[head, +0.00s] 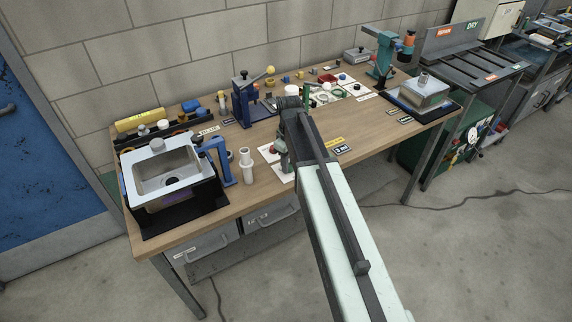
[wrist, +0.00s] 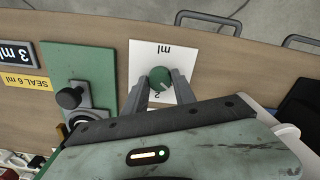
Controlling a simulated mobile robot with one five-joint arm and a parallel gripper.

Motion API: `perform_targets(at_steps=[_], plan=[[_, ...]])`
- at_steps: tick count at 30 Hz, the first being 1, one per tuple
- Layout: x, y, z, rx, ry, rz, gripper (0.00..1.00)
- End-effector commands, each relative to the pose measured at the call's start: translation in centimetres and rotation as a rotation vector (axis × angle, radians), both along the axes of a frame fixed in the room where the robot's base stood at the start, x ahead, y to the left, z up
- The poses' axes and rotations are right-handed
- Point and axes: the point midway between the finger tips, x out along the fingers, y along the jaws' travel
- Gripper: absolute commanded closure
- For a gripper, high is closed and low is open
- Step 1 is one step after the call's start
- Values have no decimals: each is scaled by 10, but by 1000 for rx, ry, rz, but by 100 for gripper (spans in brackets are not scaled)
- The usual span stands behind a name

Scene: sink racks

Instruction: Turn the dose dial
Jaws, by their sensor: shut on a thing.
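The dose dial (wrist: 160,76) is a round green knob with a pale mark. It stands on a white card (wrist: 149,54) marked "ml" in the wrist view. My gripper (wrist: 161,84) reaches over the card, with one finger on each side of the dial, and is shut on it. In the head view my gripper (head: 284,166) is low over the front of the wooden bench, and my arm and gripper hide the dial there. Part of the white card (head: 287,178) shows at the bench's front edge.
A green plate with a black knob (wrist: 69,98) is beside the card, near "3 ml" and "SEAL 6 ml" labels. A sink (head: 165,172) and a white stepped post (head: 247,166) stand to the left. A blue press (head: 241,102) stands behind. Drawer handles (wrist: 209,18) line the front.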

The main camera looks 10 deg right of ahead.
Motion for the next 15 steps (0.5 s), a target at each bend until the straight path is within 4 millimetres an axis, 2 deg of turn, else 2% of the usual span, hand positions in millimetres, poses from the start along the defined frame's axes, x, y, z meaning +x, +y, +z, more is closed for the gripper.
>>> perform_targets(at_steps=[1, 15], plan=[[-5, 2, -1, 3, 13, -27, 100], [-5, 1, -1, 1, 14, -449, 100]])
